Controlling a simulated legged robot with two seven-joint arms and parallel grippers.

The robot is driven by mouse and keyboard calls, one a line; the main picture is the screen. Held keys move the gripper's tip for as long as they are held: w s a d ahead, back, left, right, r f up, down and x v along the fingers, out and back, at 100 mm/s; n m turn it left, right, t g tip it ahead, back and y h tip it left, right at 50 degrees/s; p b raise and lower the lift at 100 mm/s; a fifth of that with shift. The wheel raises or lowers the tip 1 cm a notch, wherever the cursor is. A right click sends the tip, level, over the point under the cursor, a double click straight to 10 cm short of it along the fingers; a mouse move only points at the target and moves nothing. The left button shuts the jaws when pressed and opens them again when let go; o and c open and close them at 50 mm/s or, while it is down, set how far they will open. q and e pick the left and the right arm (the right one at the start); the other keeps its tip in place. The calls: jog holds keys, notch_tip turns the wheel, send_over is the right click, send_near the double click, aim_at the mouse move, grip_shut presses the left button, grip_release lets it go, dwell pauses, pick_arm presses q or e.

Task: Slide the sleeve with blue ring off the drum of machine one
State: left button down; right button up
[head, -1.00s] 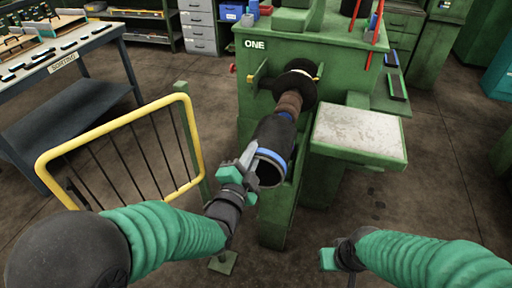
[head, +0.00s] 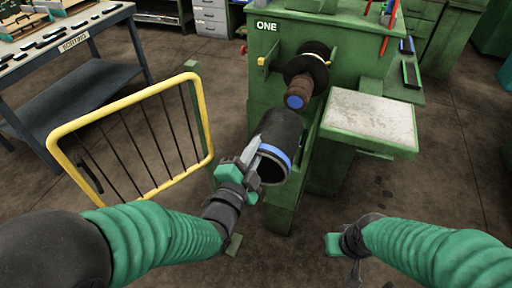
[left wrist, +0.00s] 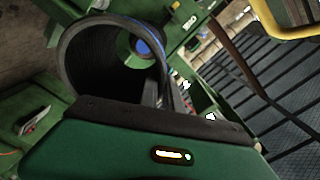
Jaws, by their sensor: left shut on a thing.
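The sleeve with the blue ring (head: 280,135) is a black tube with a blue band near its front end. My left gripper (head: 248,160) is shut on the wall of its near end, one finger inside the opening. In the left wrist view the sleeve's open mouth (left wrist: 75,55) shows, and the drum's blue end face is seen through it. The drum (head: 301,92) of machine one (head: 262,60) is brown with a blue end face and now shows bare. The sleeve is apart from the drum, in front of and below it. My right gripper (head: 333,245) is low at the right; its fingers are unclear.
A yellow guard rail (head: 130,110) stands left of the machine. A green side shelf with a pale top (head: 370,118) juts out at the right. A sorting table (head: 75,45) is at the far left. The floor between is clear.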

pick_arm(q)
jog(key=shift+r, duration=0.2)
jog(key=shift+s+r+g+p, duration=0.1)
jog(key=shift+r+g+p, duration=0.2)
jog(key=shift+p, duration=0.3)
jog(key=shift+s+a+r+g+y+p, duration=0.15)
jog(key=shift+s+r+g+y+p, duration=0.15)
jog(key=shift+g+p, duration=0.3)
jog(key=g+p, duration=0.1)
jog(key=p, duration=0.1)
jog(key=s+g+p, duration=0.1)
jog(key=p, duration=0.2)
jog(key=s+g+y+p, duration=0.1)
jog(key=p, duration=0.1)
jog(key=shift+s+a+r, duration=0.2)
jog(key=shift+a+r, duration=0.15)
jog(key=shift+a, duration=0.05)
